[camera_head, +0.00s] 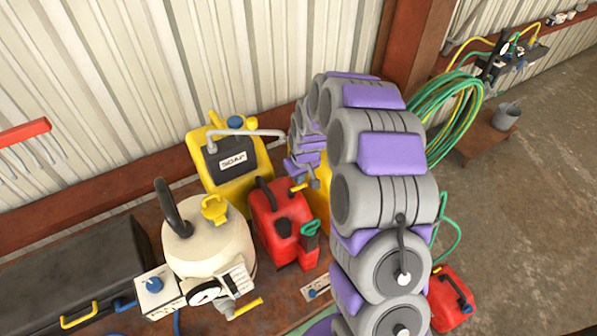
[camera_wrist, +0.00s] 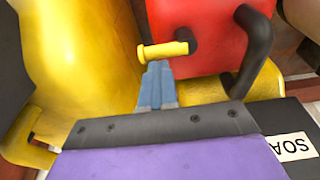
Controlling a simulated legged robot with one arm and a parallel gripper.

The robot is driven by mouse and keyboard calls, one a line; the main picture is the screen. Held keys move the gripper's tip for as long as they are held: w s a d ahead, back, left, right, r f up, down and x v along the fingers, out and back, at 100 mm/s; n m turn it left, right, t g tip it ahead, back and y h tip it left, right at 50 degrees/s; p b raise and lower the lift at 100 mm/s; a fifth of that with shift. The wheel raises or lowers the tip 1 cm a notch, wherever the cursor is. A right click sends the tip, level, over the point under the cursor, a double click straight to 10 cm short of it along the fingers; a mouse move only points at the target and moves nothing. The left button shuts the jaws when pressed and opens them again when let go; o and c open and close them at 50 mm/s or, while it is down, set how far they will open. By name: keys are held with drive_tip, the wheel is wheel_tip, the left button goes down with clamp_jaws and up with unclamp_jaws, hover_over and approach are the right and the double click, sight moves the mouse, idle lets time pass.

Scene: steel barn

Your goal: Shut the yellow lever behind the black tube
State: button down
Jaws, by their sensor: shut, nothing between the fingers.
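The yellow lever (camera_wrist: 163,51) sticks out from the side of the red can (camera_wrist: 205,45) in the wrist view; it also shows as a small yellow piece in the head view (camera_head: 298,187). The black tube (camera_wrist: 258,50) bends like a handle on the same can, right of the lever; it shows in the head view (camera_head: 264,190) too. My gripper (camera_wrist: 157,68) is shut and empty. Its fingertips are just below the lever in the wrist view; I cannot tell whether they touch it. In the head view my gripper (camera_head: 313,180) is above the can's right side, partly hidden by my arm.
A yellow soap container (camera_head: 230,180) stands behind the red can. A cream tank (camera_head: 207,245) with a black pipe and gauge stands to its left. Another yellow container (camera_wrist: 75,60) is close on the left in the wrist view. Green hoses (camera_head: 455,105) hang at right.

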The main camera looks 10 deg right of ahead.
drive_tip(key=shift+d, duration=0.25)
drive_tip(key=m+b, duration=0.2)
drive_tip(key=shift+s+d+f+m, duration=0.15)
drive_tip(key=shift+s+m, duration=0.15)
drive_tip(key=shift+s, duration=0.1)
drive_tip(key=m+b, duration=0.1)
drive_tip(key=s+m+h+b, duration=0.1)
drive_tip(key=m, duration=0.1)
drive_tip(key=m+b, duration=0.1)
drive_tip(key=shift+s+m, duration=0.3)
drive_tip(key=m+b, duration=0.1)
drive_tip(key=s+m+h, duration=0.1)
drive_tip(key=m, duration=0.1)
drive_tip(key=shift+m+b, duration=0.3)
drive_tip(key=shift+b, duration=0.05)
drive_tip(key=m, duration=0.2)
drive_tip(key=s+a+m+g+b, duration=0.1)
drive_tip(key=m, duration=0.1)
drive_tip(key=shift+s, duration=0.15)
drive_tip(key=shift+a, duration=0.1)
drive_tip(key=shift+w+a, duration=0.35)
drive_tip(key=shift+w, duration=0.5)
